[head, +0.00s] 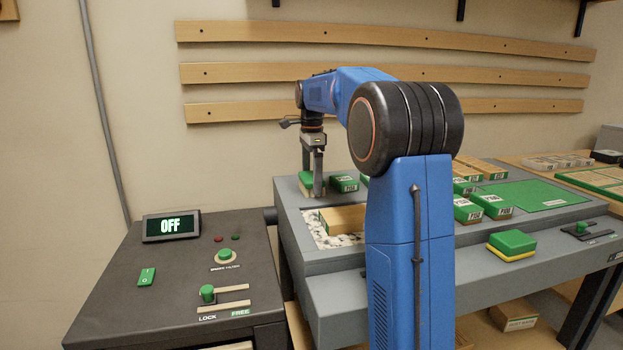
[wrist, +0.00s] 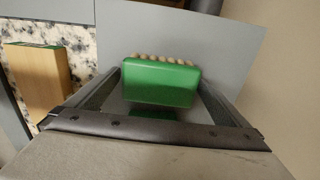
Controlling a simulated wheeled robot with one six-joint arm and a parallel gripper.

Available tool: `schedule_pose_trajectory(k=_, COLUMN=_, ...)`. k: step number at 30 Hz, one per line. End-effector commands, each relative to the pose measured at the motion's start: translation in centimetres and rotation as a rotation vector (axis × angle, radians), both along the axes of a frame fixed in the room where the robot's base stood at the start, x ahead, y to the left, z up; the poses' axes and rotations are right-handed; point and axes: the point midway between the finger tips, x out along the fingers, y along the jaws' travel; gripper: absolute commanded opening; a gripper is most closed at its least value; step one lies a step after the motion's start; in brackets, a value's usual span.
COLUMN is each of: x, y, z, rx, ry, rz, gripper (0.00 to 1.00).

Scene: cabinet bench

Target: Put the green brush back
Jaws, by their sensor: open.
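The green brush (wrist: 160,84) shows in the wrist view as a green block with a row of pale bristle tufts along its far edge. It lies between the two open fingers of my gripper (wrist: 160,95), and small gaps seem to show at its sides. A darker green patch (wrist: 150,114) shows just below it; I cannot tell what it is. In the head view my gripper (head: 312,190) points down at the back left corner of the grey bench, with the green brush (head: 305,184) at its fingers, partly hidden by them.
A wooden block (head: 342,218) lies in a speckled recess (head: 318,236) in front of my gripper. A green-fronted box (head: 344,184) stands close right of it. A green and yellow block (head: 511,244) sits on the front ledge.

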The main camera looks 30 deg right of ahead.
Motion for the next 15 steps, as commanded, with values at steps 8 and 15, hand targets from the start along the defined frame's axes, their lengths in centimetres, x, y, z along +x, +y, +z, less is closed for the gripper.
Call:
schedule_pose_trajectory(k=8, x=0.1, y=0.0, z=4.0, rx=-0.001, ry=-0.004, rz=0.0, gripper=1.0)
schedule_pose_trajectory(k=15, x=0.1, y=0.0, z=8.6, rx=-0.001, ry=-0.003, rz=0.0, gripper=1.0)
